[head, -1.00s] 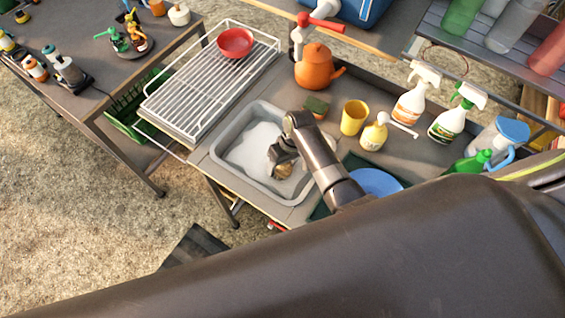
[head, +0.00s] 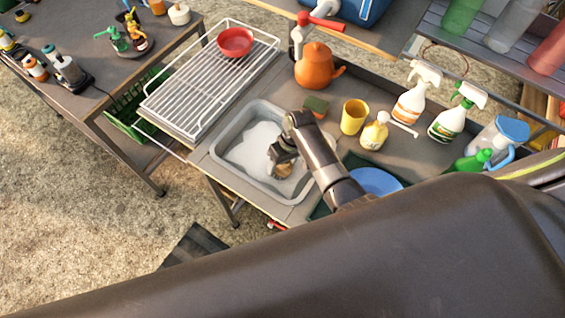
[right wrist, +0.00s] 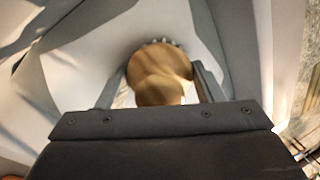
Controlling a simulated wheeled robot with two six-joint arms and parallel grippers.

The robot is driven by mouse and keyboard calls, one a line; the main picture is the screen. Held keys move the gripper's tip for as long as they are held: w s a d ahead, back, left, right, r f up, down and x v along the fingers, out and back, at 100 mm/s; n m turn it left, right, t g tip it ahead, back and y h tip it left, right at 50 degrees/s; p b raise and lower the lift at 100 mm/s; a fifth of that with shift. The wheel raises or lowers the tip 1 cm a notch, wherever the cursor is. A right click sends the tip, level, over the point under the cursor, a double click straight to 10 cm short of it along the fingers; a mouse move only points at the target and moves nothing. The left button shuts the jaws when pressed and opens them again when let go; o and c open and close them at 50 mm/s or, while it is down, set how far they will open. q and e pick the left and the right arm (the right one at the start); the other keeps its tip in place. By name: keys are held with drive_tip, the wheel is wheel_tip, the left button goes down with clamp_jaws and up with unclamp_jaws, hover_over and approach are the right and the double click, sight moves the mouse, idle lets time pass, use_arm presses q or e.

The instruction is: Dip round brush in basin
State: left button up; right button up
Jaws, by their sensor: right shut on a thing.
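The grey basin (head: 222,150) is set in the counter and holds white suds or water (head: 257,143). My right gripper (head: 283,162) is low inside the basin, toward its right side. It is shut on the round brush (head: 284,168), a tan wooden piece showing just under the fingers. In the right wrist view the brush (right wrist: 160,75) sits between the two fingers, with bristle tips showing at its far edge. Whether the bristles touch the liquid is hard to tell. My left gripper is not in view.
A wire rack (head: 190,95) with a red bowl (head: 235,41) stands left of the basin. A sponge (head: 316,106), yellow cup (head: 354,116), orange kettle (head: 314,66) and spray bottles (head: 412,95) stand behind and right. A blue plate (head: 377,182) lies beside my arm.

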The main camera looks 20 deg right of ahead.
wheel_tip(320, 180, up, 3)
drive_tip(key=p, duration=0.3)
drive_tip(key=shift+r+p, duration=0.15)
drive_tip(key=shift+p, duration=0.15)
drive_tip(key=shift+r+p, duration=0.55)
drive_tip(key=shift+r, duration=4)
